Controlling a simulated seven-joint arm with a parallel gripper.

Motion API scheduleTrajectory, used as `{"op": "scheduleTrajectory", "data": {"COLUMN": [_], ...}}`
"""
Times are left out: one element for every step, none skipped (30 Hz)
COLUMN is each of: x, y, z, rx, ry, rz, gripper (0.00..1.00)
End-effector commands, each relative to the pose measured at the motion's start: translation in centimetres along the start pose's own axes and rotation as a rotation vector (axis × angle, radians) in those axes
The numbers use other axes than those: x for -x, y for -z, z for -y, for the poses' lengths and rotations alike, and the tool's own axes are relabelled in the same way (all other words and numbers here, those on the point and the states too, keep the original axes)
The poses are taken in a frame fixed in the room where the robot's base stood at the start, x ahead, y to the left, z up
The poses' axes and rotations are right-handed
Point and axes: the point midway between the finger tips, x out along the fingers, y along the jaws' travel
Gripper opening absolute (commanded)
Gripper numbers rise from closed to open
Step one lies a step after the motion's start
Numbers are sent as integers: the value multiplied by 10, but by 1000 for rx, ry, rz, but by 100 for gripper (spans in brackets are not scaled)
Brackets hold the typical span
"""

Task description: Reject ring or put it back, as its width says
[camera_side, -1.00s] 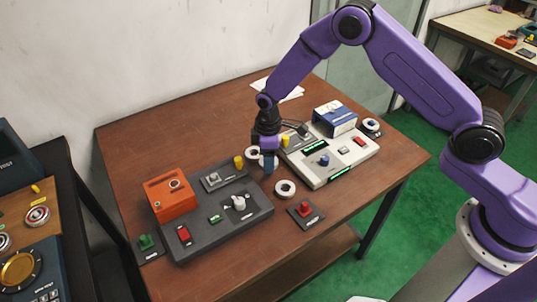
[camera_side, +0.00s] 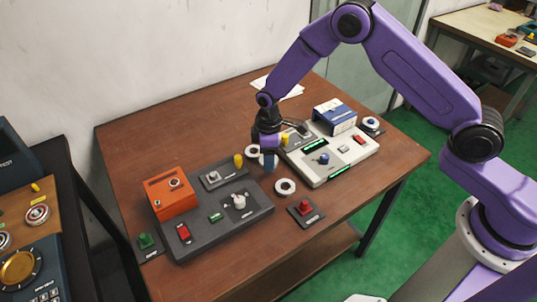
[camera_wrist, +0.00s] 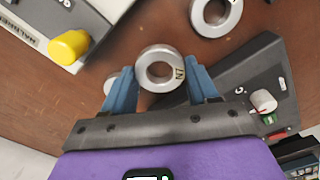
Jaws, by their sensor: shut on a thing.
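My gripper (camera_wrist: 161,75) is shut on a steel ring (camera_wrist: 147,55), one blue finger on each side of it. The ring's face is towards the wrist camera and bears a small mark that seems to read "N7". In the side view my gripper (camera_side: 268,163) is above the table between the two panels; the held ring is hard to make out there. A second ring (camera_side: 285,187) lies flat on the table, also in the wrist view (camera_wrist: 199,20).
A pale panel (camera_side: 325,178) with a blue box (camera_side: 335,117) stands at right. A red button (camera_side: 304,208) and a green button (camera_side: 146,241) sit on small pads.

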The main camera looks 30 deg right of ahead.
Motion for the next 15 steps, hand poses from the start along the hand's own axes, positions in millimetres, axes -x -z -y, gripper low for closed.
{"op": "scheduleTrajectory", "data": {"x": [-1,-2,-3,-4,-4,-5,-6,-7,-8,-8,-9,-10,-11,-12,-13], "y": [0,0,0,0,0,0,0,0,0,0,1,1,1,1,1], "z": [0,0,0,0,0,0,0,0,0,0,0,0,0,0,0], "rx": [0,0,0,0,0,0,0,0,1,0,1,1,1,1,1], "ry": [0,0,0,0,0,0,0,0,0,0,0,0,0,0,-1], "rz": [-1,0,0,0,0,0,0,0,0,0,0,-1,-1,-1,-1], "gripper": [14,14,14,14,14,14,14,14,14,14,14,14,14,14,14]}}
